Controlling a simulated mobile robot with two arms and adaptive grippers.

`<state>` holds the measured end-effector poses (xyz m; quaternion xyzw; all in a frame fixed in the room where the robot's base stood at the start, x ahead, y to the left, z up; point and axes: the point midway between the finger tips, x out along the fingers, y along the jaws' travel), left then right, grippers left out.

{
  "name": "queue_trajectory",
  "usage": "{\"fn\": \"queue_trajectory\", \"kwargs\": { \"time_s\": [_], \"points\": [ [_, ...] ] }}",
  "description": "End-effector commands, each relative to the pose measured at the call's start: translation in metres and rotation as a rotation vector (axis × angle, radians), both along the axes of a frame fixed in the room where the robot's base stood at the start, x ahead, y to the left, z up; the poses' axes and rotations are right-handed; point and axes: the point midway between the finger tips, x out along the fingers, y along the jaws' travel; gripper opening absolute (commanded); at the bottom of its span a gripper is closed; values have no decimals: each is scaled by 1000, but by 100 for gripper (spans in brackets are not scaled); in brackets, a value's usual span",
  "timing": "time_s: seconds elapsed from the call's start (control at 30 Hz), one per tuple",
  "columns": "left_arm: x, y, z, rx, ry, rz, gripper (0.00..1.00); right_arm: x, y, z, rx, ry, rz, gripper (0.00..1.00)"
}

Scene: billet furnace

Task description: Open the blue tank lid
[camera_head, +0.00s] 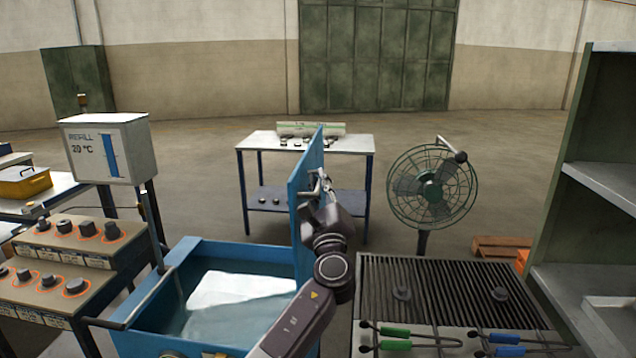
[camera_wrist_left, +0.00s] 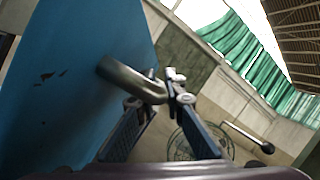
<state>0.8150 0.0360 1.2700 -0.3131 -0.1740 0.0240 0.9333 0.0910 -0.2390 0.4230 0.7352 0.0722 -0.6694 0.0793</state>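The blue tank (camera_head: 231,252) stands low in front of me in the head view, with water and a pale block shape visible inside. Its blue lid (camera_head: 305,188) stands raised, close to upright, at the tank's right side. The lid fills the left of the left wrist view (camera_wrist_left: 75,75). My right gripper is not in view.
A grill (camera_head: 440,295) with green and blue tongs stands right of the tank. A fan (camera_head: 433,188) stands behind it. A control panel (camera_head: 65,255) is at the left, a table (camera_head: 360,143) behind, and a shelf (camera_head: 590,190) at the right.

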Motion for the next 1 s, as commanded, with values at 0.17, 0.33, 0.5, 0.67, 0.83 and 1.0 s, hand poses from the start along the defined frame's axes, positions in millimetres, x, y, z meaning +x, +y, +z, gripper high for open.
{"fn": "queue_trajectory", "kwargs": {
  "time_s": [0.17, 0.33, 0.5, 0.67, 0.83, 1.0],
  "points": [
    [0, 1, -3, -1, 5, 1, 17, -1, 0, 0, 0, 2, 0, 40],
    [0, 1, -2, -1, 3, 1, 17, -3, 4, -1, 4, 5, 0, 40],
    [-8, -1, -6, -3, 4, 0, 17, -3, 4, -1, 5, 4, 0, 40],
    [-30, -5, -15, -3, 6, -1, 17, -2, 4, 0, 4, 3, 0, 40],
    [-62, -10, -26, -3, 7, 0, 17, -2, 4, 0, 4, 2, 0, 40],
    [-91, -15, -34, -2, 6, 0, 17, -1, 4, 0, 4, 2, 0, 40]
  ]
}}
